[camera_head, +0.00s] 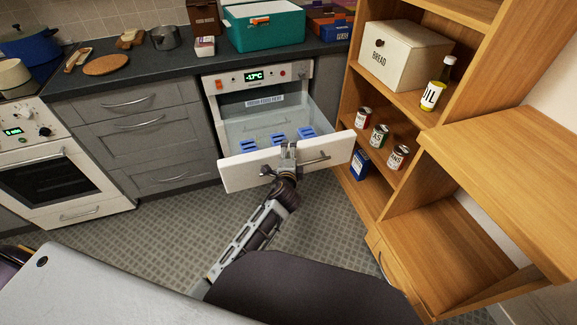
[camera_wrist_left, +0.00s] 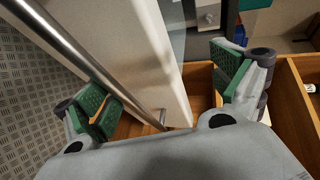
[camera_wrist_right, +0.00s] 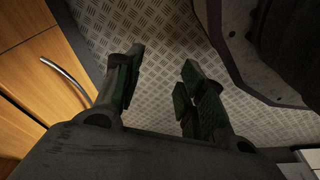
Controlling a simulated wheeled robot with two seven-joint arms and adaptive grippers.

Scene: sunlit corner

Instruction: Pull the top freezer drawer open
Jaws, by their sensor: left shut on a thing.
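The top freezer drawer (camera_head: 240,172) stands pulled out from the white freezer (camera_head: 258,80), whose display reads -17°C. Blue items lie inside it. Its metal bar handle (camera_head: 316,160) runs across the white front. My left gripper (camera_head: 284,160) is at the middle of the drawer front. In the left wrist view, the left gripper (camera_wrist_left: 165,95) has its fingers wide apart, with the bar and white front panel between them. It is shut on the drawer front; the exact contact is partly hidden. My right gripper (camera_wrist_right: 162,85) is open and empty above the floor in the right wrist view.
A wooden shelf unit (camera_head: 400,95) with cans, an oil bottle (camera_head: 437,85) and a bread box (camera_head: 400,52) stands close right of the drawer. Grey cabinets (camera_head: 140,130) and a white oven (camera_head: 60,180) are left. Patterned floor (camera_head: 165,235) is clear before them.

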